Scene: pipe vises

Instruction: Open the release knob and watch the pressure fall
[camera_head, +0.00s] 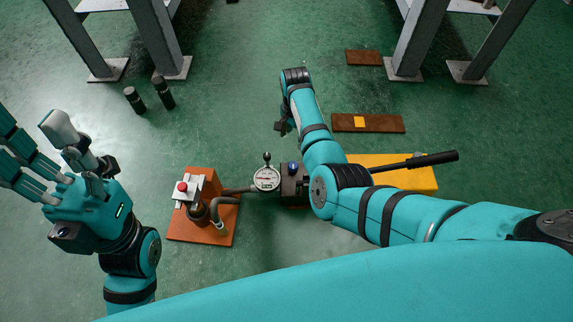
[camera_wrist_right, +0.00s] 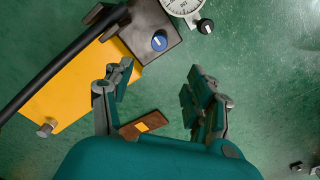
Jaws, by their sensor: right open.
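A hand pump with a dark metal block (camera_head: 293,185) stands on the floor by a yellow base (camera_head: 410,179). A blue knob (camera_head: 293,167) sits on the block; it also shows in the right wrist view (camera_wrist_right: 159,42). A round white pressure gauge (camera_head: 267,178) is beside the block, with a small black knob (camera_head: 266,157) by it. The gauge is cut off at the top of the right wrist view (camera_wrist_right: 185,6); its reading is too small to tell. My right gripper (camera_wrist_right: 160,82) is open and empty, apart from both knobs. My left gripper (camera_head: 36,145) is open and empty at the left.
An orange plate (camera_head: 222,232) carries a fixture with a red button (camera_head: 182,187), joined to the pump by a hose. The black pump lever (camera_head: 430,160) reaches right. Brown plates (camera_head: 385,123), black cylinders (camera_head: 134,99) and grey steel legs (camera_head: 419,38) stand beyond. The floor between is clear.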

